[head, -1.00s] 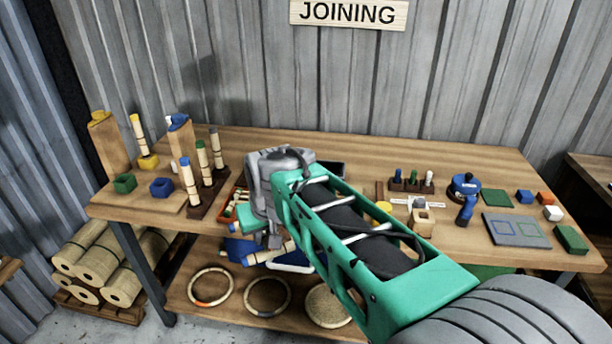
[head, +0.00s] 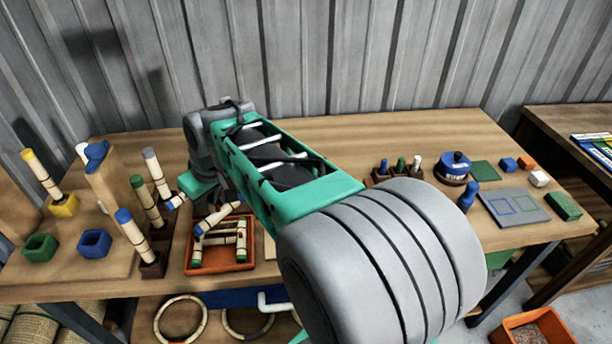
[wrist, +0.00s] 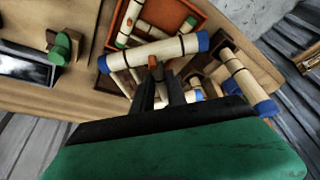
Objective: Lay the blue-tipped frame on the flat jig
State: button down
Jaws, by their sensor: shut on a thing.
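My gripper (wrist: 160,88) is shut on a pale cane bar of the blue-tipped frame (wrist: 150,54), which has a blue tip at each end in the wrist view. In the head view, the blue-tipped frame (head: 219,217) shows at the front of my gripper, above the orange tray; the rest of it is partly hidden. A flat grey board with blue and green square outlines (head: 532,216), seemingly the flat jig, lies at the right of the bench, well away from my gripper. Nothing lies on it.
The orange tray (head: 222,269) holds a green-tipped frame (head: 241,240). Upright colour-tipped canes (head: 133,230) stand close to its left. A blue round tool (head: 455,163), small coloured blocks (head: 508,164) and a green block (head: 564,206) surround the grey board.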

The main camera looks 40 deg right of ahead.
jog(key=s+d+f+n+g+y+p, duration=0.15)
jog(key=s+d+n, duration=0.35)
jog(key=d, duration=0.7)
jog(key=s+d+f+n+y+p, duration=0.1)
jog(key=s+d+f+n+y, duration=0.25)
jog(key=d, duration=0.95)
jog(key=f+b, duration=0.2)
jog(key=s+f+h+b, duration=0.1)
jog(key=f+b, duration=0.1)
jog(key=f+n+h+b, duration=0.1)
jog(key=f+b, duration=0.1)
jog(key=shift+s+a+f+g, duration=0.15)
jog(key=shift+s+a+g, duration=0.1)
jog(key=shift+s+a, duration=0.05)
jog(key=shift+d+f+b, duration=0.1)
jog(key=shift+f+b, duration=0.05)
jog(key=shift+b, duration=0.2)
jog(key=c, duration=1.3)
grip_release()
jog(key=shift+o, duration=0.2)
notch_tip(320, 180, up, 9)
jog(key=p, duration=0.7)
jog(key=shift+p, duration=0.3)
